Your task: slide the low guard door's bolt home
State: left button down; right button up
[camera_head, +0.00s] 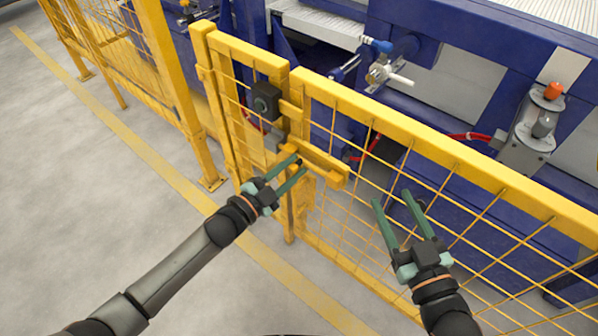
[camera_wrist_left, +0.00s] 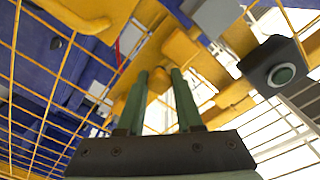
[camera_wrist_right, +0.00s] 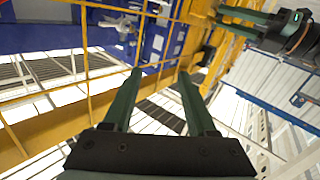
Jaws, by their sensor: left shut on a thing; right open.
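The low guard door (camera_head: 440,138) is a yellow frame with wire mesh, on the right of the head view. Its top rail stands close beside the yellow post section on the left. The bolt assembly, a yellow bar (camera_head: 325,167), lies along the door below the top rail, at the post end. My left gripper (camera_head: 298,166) is at the left part of this bar. The fingers partly hide the bolt's tip. My right gripper (camera_head: 393,204) is open and empty in front of the door mesh.
A black box with a round button (camera_head: 266,101) is on the post side, just above the bolt. Blue machinery (camera_head: 440,185) stands behind the fence. More yellow fence (camera_head: 120,50) runs back at left. The grey floor (camera_head: 90,190) at left is clear.

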pick_arm(q)
jog(key=shift+w+a, duration=0.1)
jog(key=shift+a, duration=0.15)
jog(key=c, duration=0.9)
grip_release()
jog(key=o, duration=0.3)
jog(key=shift+s+a, duration=0.3)
jog(key=shift+s, duration=0.15)
jog(key=p+v, duration=0.1)
jog(key=v, duration=0.1)
jog(key=shift+s+a, duration=0.25)
jog(key=shift+s, duration=0.05)
jog(key=p, duration=0.1)
send_near(288, 170)
jog(key=shift+v, duration=1)
pick_arm(e)
jog(key=s+f+g, duration=0.2)
jog(key=f+g, duration=0.1)
jog(key=f, duration=0.3)
jog(key=s+f+m+g+h, duration=0.1)
jog(key=s+f+g, duration=0.1)
jog(key=f, duration=0.4)
jog(key=shift+s+f+m+g, duration=0.3)
jog(key=shift+f+g, duration=0.1)
jog(key=shift+g, duration=0.1)
pick_arm(q)
jog(key=shift+s+d, duration=0.1)
jog(key=shift+d, duration=0.05)
